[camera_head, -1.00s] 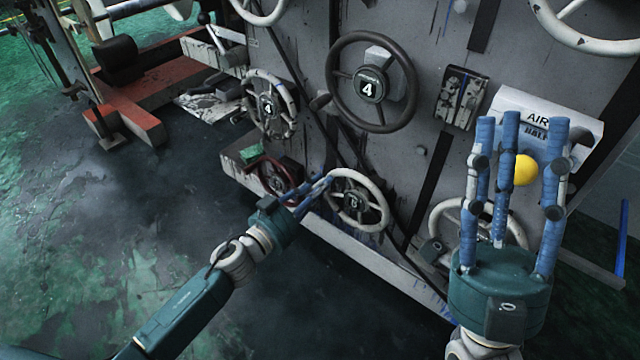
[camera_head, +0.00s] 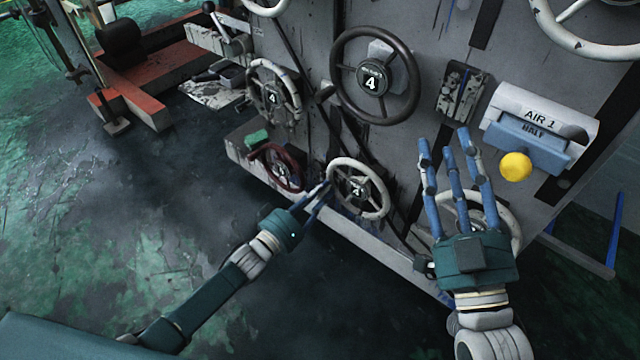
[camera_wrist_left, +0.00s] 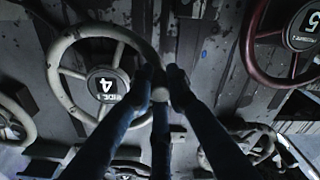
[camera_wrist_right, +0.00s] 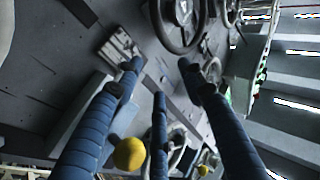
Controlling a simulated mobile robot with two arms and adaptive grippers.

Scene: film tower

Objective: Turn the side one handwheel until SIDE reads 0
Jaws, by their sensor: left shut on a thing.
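The small cream handwheel (camera_head: 371,210) is low on the grey tower face, with a dark hub that reads 4. In the left wrist view the handwheel (camera_wrist_left: 66,82) fills the upper left, its hub lettering upside down with SIDE partly legible. My left gripper (camera_head: 323,189) is shut on the left side of its rim. In the left wrist view my left gripper (camera_wrist_left: 160,90) has its fingers around the rim beside a pale knob-like end. My right gripper (camera_head: 452,150) is open and empty in front of the tower, apart from the cream handwheel; its spread fingers (camera_wrist_right: 160,85) show in the right wrist view.
A dark red handwheel (camera_head: 263,154) is close left of the cream one; its hub (camera_wrist_left: 305,28) reads 5. A large dark handwheel (camera_head: 345,95) reading 4 is above. The AIR 1 box (camera_head: 545,112) and yellow ball (camera_head: 515,166) are near my right gripper. The left floor is open.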

